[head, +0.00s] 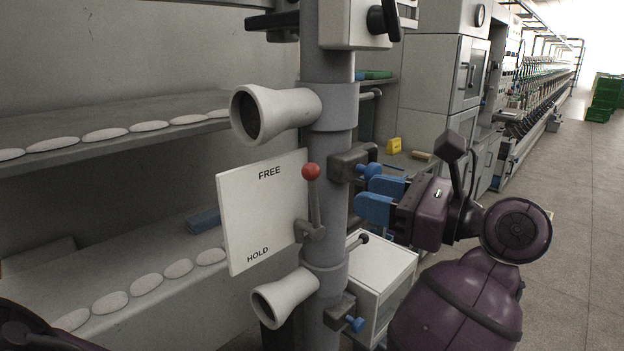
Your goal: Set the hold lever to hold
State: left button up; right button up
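The hold lever has a red ball knob (311,171) on a grey stem that rises from a pivot at the right edge of a white plate (262,212). The plate reads FREE at the top and HOLD at the bottom. The lever points up, with its knob level with FREE.
A grey vertical post (334,205) carries the plate, two white funnels, one above (290,110) and one below (290,295), and clamps with blue knobs (368,170). A white box (378,275) is behind the post. Shelves (110,125) with white discs stand left. Floor (570,240) at right is clear.

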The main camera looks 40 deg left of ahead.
aim_at(311, 180)
pick_arm(q)
jog(key=a, duration=0.7)
jog(key=s+a+p, duration=0.1)
jog(key=a, duration=0.2)
jog(key=shift+s+a, duration=0.1)
jog(key=shift+a, duration=0.2)
jog(key=shift+c, duration=0.4)
grip_shut()
